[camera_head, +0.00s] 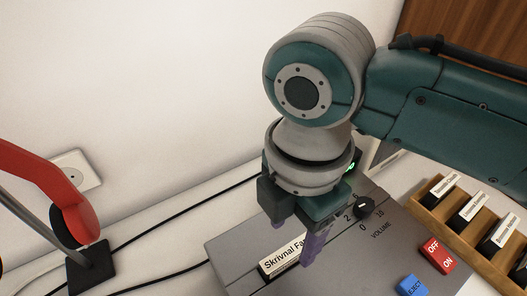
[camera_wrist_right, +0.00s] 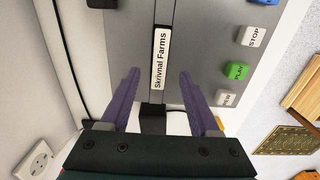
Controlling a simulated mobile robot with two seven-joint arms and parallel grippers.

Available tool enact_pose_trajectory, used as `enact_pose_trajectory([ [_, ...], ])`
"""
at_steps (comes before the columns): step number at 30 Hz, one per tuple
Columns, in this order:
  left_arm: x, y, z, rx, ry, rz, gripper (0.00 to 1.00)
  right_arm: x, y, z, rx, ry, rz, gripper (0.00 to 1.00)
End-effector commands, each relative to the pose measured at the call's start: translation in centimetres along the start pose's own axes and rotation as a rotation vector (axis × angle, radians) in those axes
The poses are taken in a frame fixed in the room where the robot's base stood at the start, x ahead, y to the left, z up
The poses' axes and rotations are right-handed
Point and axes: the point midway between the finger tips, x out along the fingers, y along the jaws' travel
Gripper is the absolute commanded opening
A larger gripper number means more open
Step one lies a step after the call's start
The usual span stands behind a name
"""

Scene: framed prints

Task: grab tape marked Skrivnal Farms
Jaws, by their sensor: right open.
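The tape marked Skrivnal Farms (camera_head: 283,255) sits upright in a slot of the grey player (camera_head: 232,262), with its white label showing. It also shows in the right wrist view (camera_wrist_right: 161,58), centred ahead of the fingers. My right gripper (camera_head: 310,240) is above the player, pointing down, with purple fingers. In the right wrist view its fingertips (camera_wrist_right: 160,75) are spread apart on either side of the tape's line, with nothing held between them. In the head view a finger hides the end of the label. My left gripper is not in view.
The player has a volume knob (camera_head: 364,207), a red OFF/ON switch (camera_head: 438,255) and a blue EJECT button (camera_head: 411,286). A wooden rack (camera_head: 433,215) with several tapes stands at right. Red headphones on a stand (camera_head: 92,268) and black cables lie left. A white wall is behind.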

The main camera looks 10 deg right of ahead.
Motion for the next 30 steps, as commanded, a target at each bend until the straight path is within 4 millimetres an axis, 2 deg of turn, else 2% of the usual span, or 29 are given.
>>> enact_pose_trajectory([
  [6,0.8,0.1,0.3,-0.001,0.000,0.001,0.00,3.5,-0.1,0.4,0.002,-0.001,-0.003,0.62],
  [9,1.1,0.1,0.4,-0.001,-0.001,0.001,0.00,4.7,-0.1,0.4,0.001,0.000,-0.002,0.62],
  [18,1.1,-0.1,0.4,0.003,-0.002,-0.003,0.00,4.9,-0.1,0.4,0.001,0.000,0.000,0.61],
  [30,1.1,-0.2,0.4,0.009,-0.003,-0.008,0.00,4.9,-0.1,0.4,0.001,0.000,0.001,0.16],
])
